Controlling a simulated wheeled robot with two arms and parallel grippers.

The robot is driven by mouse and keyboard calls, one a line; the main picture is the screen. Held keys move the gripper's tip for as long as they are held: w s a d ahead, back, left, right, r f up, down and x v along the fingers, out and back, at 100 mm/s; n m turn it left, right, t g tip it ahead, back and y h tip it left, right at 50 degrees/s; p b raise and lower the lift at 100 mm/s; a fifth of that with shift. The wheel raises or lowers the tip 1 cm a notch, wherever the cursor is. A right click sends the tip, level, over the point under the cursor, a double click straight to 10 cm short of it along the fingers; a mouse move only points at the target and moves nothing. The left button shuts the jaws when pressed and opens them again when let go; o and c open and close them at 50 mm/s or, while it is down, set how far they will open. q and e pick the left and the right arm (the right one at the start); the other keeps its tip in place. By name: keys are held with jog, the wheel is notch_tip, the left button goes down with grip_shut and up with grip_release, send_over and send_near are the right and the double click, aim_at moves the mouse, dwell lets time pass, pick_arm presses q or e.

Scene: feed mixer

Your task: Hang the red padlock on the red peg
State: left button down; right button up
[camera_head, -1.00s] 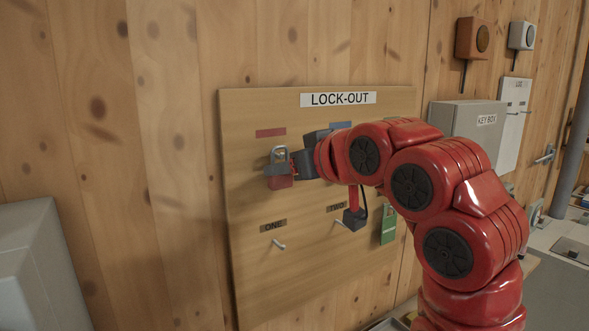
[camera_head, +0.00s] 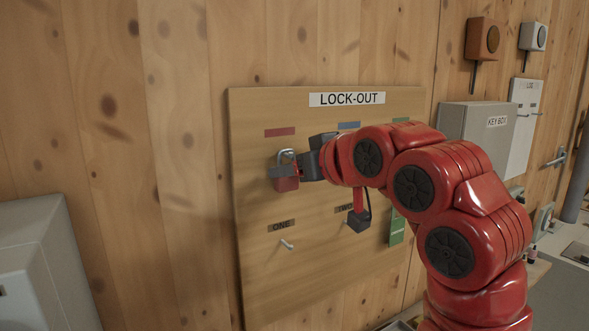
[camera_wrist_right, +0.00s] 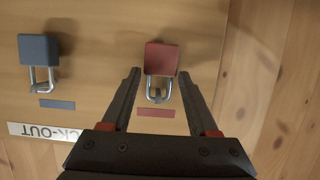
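The red padlock (camera_head: 287,184) is upright against the lock-out board, shackle up, just below the red label (camera_head: 280,132). The red peg itself cannot be made out behind the shackle. My right gripper (camera_head: 286,171) reaches in from the right, with dark fingers at the padlock's height. In the right wrist view, where the scene is upside down, my right gripper (camera_wrist_right: 160,74) is open. Its fingertips stand either side of the red padlock (camera_wrist_right: 161,58), with a visible gap on both sides. The red label (camera_wrist_right: 156,112) shows between the fingers. My left gripper is out of view.
The lock-out board (camera_head: 255,200) has bare pegs under ONE (camera_head: 287,244) and TWO. A blue padlock (camera_wrist_right: 38,50) hangs beside the red one. A green item (camera_head: 397,228) sits at the board's right. A key box (camera_head: 470,122) and a grey cabinet (camera_head: 40,265) flank the board.

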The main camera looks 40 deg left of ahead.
jog(key=o, duration=0.3)
jog(key=shift+o, duration=0.2)
